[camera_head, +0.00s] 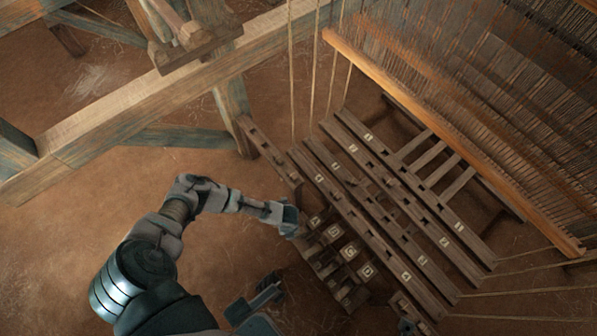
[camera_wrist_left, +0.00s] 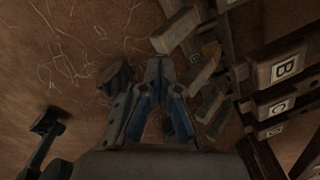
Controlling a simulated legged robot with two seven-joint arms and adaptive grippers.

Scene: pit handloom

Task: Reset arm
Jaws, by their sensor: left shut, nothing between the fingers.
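My left arm comes in from the left in the head view. Its left gripper (camera_head: 290,220) is at the upper left end of a group of short wooden blocks with letter labels (camera_head: 349,251). In the left wrist view the gripper's fingers (camera_wrist_left: 157,70) come together at the tips, shut and empty. Small wooden blocks (camera_wrist_left: 198,72) lie just right of the fingers there, and I cannot tell whether they touch. A dark bar with labels B and C (camera_wrist_left: 270,104) stands further right.
Long dark slatted beams with labels (camera_head: 385,205) run diagonally right of the blocks. The loom's orange-brown bar (camera_head: 450,140) and threads fill the upper right. Cords (camera_head: 291,70) hang down near the beams. A thick timber beam (camera_head: 140,108) crosses the upper left. Bare earth floor (camera_head: 60,240) lies left.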

